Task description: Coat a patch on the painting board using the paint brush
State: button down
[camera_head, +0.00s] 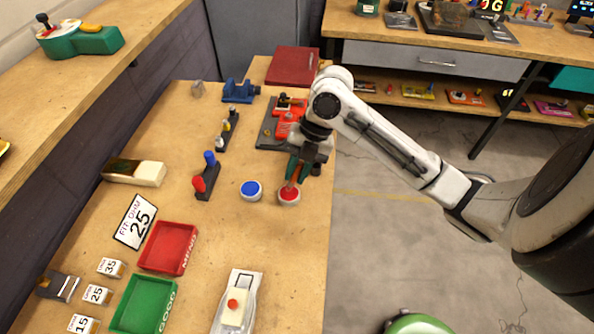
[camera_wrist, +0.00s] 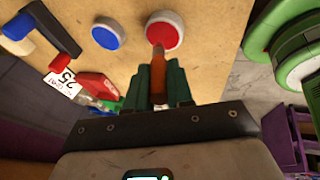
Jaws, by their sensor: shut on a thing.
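My gripper (camera_head: 297,168) points down over the right side of the wooden workbench. In the wrist view its green fingers (camera_wrist: 159,80) are shut on the paint brush (camera_wrist: 157,68), a slim orange-brown piece. The brush tip is at the red paint pot (camera_wrist: 166,31), a white-rimmed round pot that also shows in the head view (camera_head: 290,195). I cannot tell how deep the tip is in the paint. A blue paint pot (camera_head: 251,189) stands just left of it, also in the wrist view (camera_wrist: 105,36). I cannot clearly identify the painting board in either view.
A red-and-blue tool holder (camera_head: 206,177) stands left of the pots. A red tray (camera_head: 168,248) and a green tray (camera_head: 145,304) lie nearer. A blue vise (camera_head: 240,91) and a flat red panel (camera_head: 293,66) are farther back.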

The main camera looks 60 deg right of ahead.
jog(key=shift+r+p, duration=1.4)
jog(key=shift+r, duration=1.4)
jog(key=shift+f, duration=0.1)
